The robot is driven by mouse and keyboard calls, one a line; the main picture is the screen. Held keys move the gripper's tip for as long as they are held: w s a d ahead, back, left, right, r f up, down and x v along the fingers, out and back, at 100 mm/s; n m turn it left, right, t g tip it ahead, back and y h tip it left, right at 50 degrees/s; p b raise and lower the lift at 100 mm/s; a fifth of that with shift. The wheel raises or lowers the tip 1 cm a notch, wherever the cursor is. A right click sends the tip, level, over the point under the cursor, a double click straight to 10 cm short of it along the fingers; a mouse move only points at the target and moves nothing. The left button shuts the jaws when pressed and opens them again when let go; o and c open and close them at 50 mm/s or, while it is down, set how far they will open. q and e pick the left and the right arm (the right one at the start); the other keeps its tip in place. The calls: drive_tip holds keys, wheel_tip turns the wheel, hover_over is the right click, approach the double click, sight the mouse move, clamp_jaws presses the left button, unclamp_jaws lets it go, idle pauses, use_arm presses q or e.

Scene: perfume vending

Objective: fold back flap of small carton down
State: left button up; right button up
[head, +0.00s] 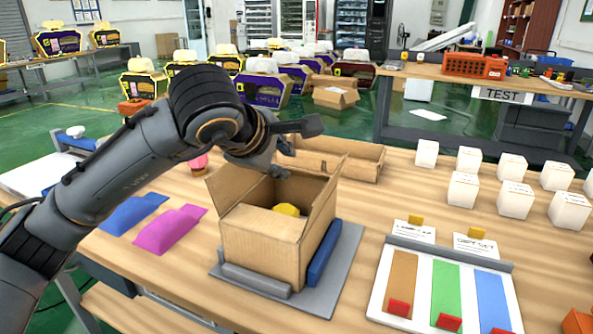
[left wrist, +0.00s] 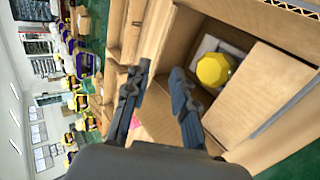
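The small open carton (head: 262,250) stands on a grey mat (head: 340,270) in the head view. Its left flap (head: 228,185) and right flap (head: 322,195) stand up. A cardboard panel (left wrist: 255,97) lies over part of its opening in the left wrist view. A yellow faceted cap (head: 287,209) shows inside; it also shows in the left wrist view (left wrist: 213,69). My left gripper (head: 285,160) is above the carton's back edge. Its two fingers (left wrist: 160,68) are spread, with cardboard visible between and beyond them. The back flap is mostly hidden by the gripper; contact cannot be told. My right gripper is out of view.
A blue bar (head: 324,253) and a grey bar (head: 255,280) flank the carton. A low open cardboard box (head: 345,160) lies behind it. Blue (head: 130,214) and magenta (head: 168,230) pieces lie left. Several white boxes (head: 515,200) and a colour-striped board (head: 377,300) are right.

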sight(296, 170)
use_arm(q)
drive_tip(key=x, duration=0.8)
drive_tip(key=shift+c, duration=0.4)
clamp_jaws()
